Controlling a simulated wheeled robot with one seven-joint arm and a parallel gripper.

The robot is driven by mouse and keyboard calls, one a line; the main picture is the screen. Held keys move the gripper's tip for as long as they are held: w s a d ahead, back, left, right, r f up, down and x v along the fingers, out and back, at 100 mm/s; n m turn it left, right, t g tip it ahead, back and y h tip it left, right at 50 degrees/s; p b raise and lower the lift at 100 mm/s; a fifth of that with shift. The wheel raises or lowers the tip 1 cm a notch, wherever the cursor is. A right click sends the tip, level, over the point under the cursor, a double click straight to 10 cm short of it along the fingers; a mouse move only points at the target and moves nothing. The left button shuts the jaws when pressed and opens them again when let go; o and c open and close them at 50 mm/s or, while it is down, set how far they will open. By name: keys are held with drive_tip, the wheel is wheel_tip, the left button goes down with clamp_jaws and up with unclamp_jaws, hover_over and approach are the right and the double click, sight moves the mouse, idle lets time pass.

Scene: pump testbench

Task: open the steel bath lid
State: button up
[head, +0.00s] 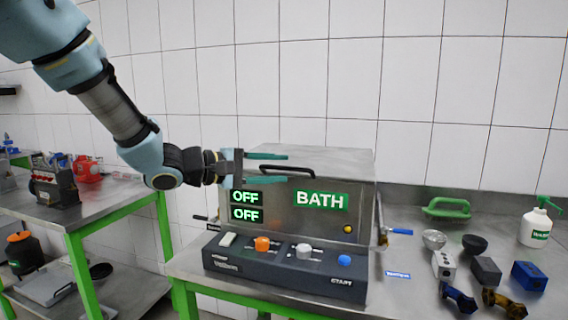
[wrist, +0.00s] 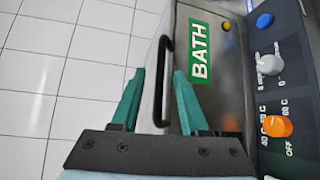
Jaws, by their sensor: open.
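The steel bath (head: 280,220) stands on the steel bench, with its lid (head: 335,160) down and closed. A black bar handle (head: 290,162) sits on the lid's front, and it also shows in the wrist view (wrist: 162,85). My gripper (head: 298,165) reaches in from the left with its two teal fingers apart and empty. In the wrist view, my gripper (wrist: 159,72) has a finger on either side of the handle in the picture. I cannot tell whether the handle is fully between the fingers in depth. Neither finger visibly touches it.
A dark control panel (head: 285,262) with orange, grey and blue knobs lies below the bath front. A green handle-shaped object (head: 447,208), several small blocks and a white spray bottle (head: 535,228) stand on the right. Another bench (head: 85,205) is at the left. A tiled wall is behind.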

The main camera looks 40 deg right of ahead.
drive_tip(key=shift+x, duration=1.15)
clamp_jaws()
idle(0.6)
